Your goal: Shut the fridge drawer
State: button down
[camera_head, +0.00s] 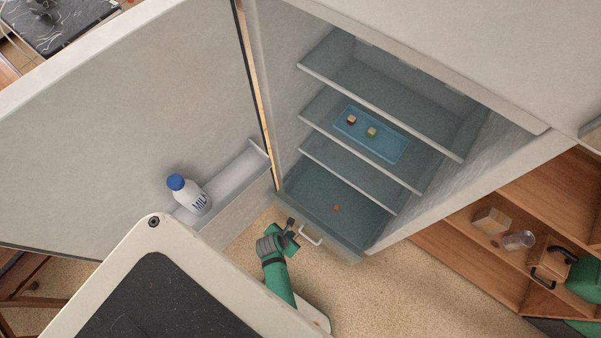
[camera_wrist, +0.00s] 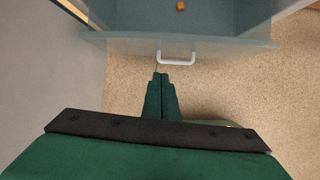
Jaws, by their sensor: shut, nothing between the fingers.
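The fridge drawer (camera_head: 318,222) is the lowest compartment of the open fridge; its blue-grey front sticks out beyond the shelves. A small orange-brown item (camera_head: 336,208) lies inside it. The drawer has a white handle (camera_head: 311,235) on its front, also seen in the wrist view (camera_wrist: 176,59). My gripper (camera_head: 291,222) is in front of the drawer, left of the handle in the head view. In the wrist view my gripper (camera_wrist: 161,76) has its fingers together and empty, with the tips just below the handle. I cannot tell whether they touch the drawer front.
The fridge door (camera_head: 120,130) stands wide open at the left, with a milk bottle (camera_head: 188,194) on its rack. A shelf holds a blue tray (camera_head: 385,148) with two small items. A wooden shelf unit (camera_head: 480,260) stands at the right. Speckled floor (camera_head: 400,290) is clear before the drawer.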

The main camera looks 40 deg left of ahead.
jog(key=w+f+n, duration=0.1)
jog(key=w+f, duration=0.6)
jog(key=f, duration=0.2)
jog(key=shift+w+a+f, duration=0.25)
jog(key=shift+w+f, duration=0.1)
jog(key=shift+w, duration=0.05)
jog(key=shift+w, duration=0.15)
dwell(0.3)
